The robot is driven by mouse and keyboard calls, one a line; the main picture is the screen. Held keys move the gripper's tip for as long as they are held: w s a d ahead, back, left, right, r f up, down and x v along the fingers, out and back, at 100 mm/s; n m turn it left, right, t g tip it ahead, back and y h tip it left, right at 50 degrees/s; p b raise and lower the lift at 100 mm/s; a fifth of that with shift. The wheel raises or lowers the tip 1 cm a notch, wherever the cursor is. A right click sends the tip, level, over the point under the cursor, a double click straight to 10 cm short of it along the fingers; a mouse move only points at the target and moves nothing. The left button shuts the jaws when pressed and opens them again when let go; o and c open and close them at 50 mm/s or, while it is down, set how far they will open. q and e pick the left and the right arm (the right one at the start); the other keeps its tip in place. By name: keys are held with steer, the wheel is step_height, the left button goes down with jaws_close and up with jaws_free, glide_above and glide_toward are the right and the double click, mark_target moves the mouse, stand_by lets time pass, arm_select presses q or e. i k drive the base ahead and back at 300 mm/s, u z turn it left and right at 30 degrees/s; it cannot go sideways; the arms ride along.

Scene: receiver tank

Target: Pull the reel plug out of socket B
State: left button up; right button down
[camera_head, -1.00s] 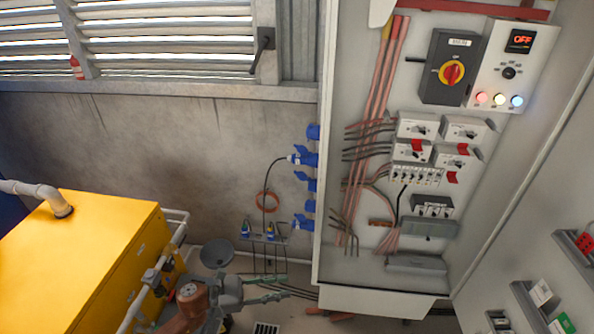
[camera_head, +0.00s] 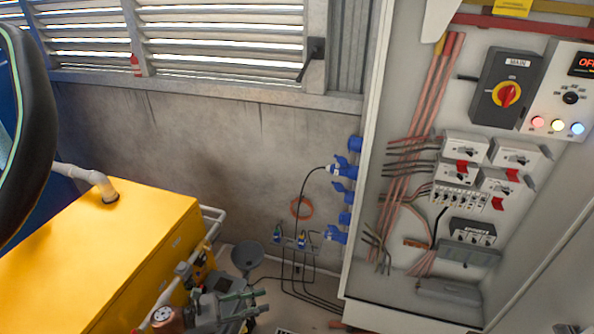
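A column of blue sockets (camera_head: 355,143) runs down the left side of the open cabinet. Another blue plug (camera_head: 335,236) sits at the lowest socket. I cannot read the socket letters or tell which plug is the reel plug. My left gripper (camera_head: 262,300) is at the bottom, left of and below the sockets. Its greenish fingers look apart with nothing between them, and it is clear of both plugs. My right gripper is not in view.
A small rack (camera_head: 293,243) with blue connectors and hanging black cables stands by the wall, below an orange coil (camera_head: 301,208). A yellow tank (camera_head: 110,260) with white rails fills the lower left. A grey funnel (camera_head: 246,256) stands between tank and rack.

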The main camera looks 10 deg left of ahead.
mark_target(337, 170)
steer(key=u, duration=0.4)
steer(key=i, duration=2.35)
steer(key=z, duration=1.55)
